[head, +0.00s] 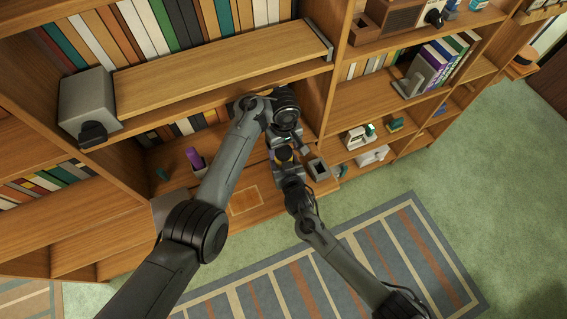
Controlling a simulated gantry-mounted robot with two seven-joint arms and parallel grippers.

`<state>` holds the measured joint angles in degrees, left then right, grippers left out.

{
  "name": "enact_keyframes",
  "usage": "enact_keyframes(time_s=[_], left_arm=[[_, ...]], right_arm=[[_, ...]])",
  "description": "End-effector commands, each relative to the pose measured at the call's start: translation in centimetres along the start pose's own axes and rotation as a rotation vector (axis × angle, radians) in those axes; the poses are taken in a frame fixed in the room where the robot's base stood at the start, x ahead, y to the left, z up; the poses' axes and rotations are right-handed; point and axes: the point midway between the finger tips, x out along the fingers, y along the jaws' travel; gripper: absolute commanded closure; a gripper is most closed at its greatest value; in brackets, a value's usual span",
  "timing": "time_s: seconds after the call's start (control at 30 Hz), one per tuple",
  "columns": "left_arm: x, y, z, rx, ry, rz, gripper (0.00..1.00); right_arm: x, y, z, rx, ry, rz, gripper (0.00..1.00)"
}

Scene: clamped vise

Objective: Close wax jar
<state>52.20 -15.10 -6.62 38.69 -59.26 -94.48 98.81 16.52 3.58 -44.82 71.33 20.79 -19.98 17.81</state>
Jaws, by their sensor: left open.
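A small dark jar-like thing with a yellow top (284,154) shows on the lower shelf, between my two grippers; I cannot tell for sure that it is the wax jar, and no separate lid can be made out. My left gripper (281,140) points down from its wrist just above the yellow part and is open. My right gripper (288,172) reaches up from below, close to the jar-like thing. Its fingers are too small and covered to read, and contact cannot be told. Grey parts around this spot may belong to a vise.
A grey open box (318,169) stands right of the grippers. A purple item (194,158) and a small green item (162,174) stand at the left. A wooden shelf board (225,72) with books behind lies above. A striped rug (350,260) covers the floor.

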Motion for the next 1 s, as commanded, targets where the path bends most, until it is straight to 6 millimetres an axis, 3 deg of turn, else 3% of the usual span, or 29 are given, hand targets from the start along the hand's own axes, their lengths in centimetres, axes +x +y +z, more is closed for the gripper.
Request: enact_keyframes(time_s=[0.4, 0.8, 1.0], left_arm=[[0.62, -0.06, -0.04, -0.001, 0.0, 0.0, 0.23], [0.61, -0.05, -0.02, -0.001, 0.0, 0.0, 0.82], [0.58, -0.06, -0.06, 0.148, 0.001, -0.001, 0.82]], right_arm=[[0.0, 0.01, 0.07, 0.0, -0.001, 0.0, 1.0], [0.0, 0.02, 0.08, 0.0, -0.001, 0.0, 1.0], [0.0, 0.02, 0.08, 0.0, -0.002, 0.0, 1.0]])
